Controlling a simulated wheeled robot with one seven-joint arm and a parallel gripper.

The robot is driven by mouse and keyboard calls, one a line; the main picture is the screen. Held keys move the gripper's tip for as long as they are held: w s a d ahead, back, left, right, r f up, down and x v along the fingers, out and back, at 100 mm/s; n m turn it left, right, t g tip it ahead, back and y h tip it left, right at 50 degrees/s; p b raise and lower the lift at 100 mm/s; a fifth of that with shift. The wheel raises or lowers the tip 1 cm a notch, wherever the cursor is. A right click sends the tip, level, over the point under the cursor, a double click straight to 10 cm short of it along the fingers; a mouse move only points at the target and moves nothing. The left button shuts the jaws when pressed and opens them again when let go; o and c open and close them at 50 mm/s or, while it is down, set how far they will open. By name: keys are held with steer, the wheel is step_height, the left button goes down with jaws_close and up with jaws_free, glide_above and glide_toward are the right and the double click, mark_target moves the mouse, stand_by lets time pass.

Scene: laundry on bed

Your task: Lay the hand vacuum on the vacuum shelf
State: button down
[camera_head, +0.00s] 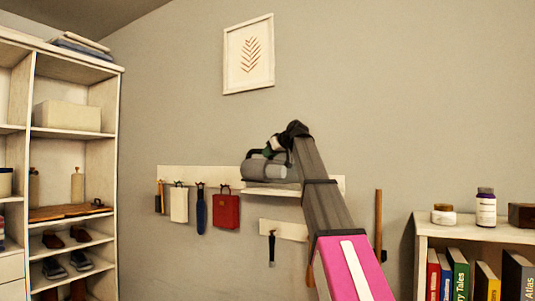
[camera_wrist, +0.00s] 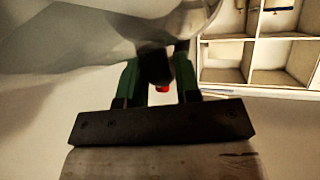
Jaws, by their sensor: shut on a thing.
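The hand vacuum (camera_head: 264,169) is a grey, rounded body with a dark handle, lying roughly level at the wall. The vacuum shelf (camera_head: 272,192) is a narrow white ledge directly below it in the head view. I cannot tell whether the vacuum touches the ledge. My gripper (camera_head: 271,150) is at the vacuum's upper right side, partly hidden by my arm. In the wrist view my gripper's green fingers (camera_wrist: 157,82) are shut on the dark handle (camera_wrist: 155,64). A large pale, blurred surface fills the top of that view.
A white rail (camera_head: 172,172) holds a white pouch (camera_head: 179,204), a blue item (camera_head: 201,214) and a red bag (camera_head: 227,211) left of the ledge. A tall shelf unit (camera_head: 123,150) stands left. A low bookcase (camera_head: 421,240) with books and jars stands right.

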steer(key=w+d+f, duration=0.3)
steer(key=w, duration=0.2)
steer(key=shift+w+d, duration=0.15)
steer(key=shift+d, duration=0.1)
stand_by(0.8)
steer(key=shift+f, duration=0.1)
steer(key=c, duration=0.7)
jaws_free()
steer(key=shift+f, duration=0.1)
steer(key=shift+c, duration=0.2)
steer(key=shift+d, duration=0.1)
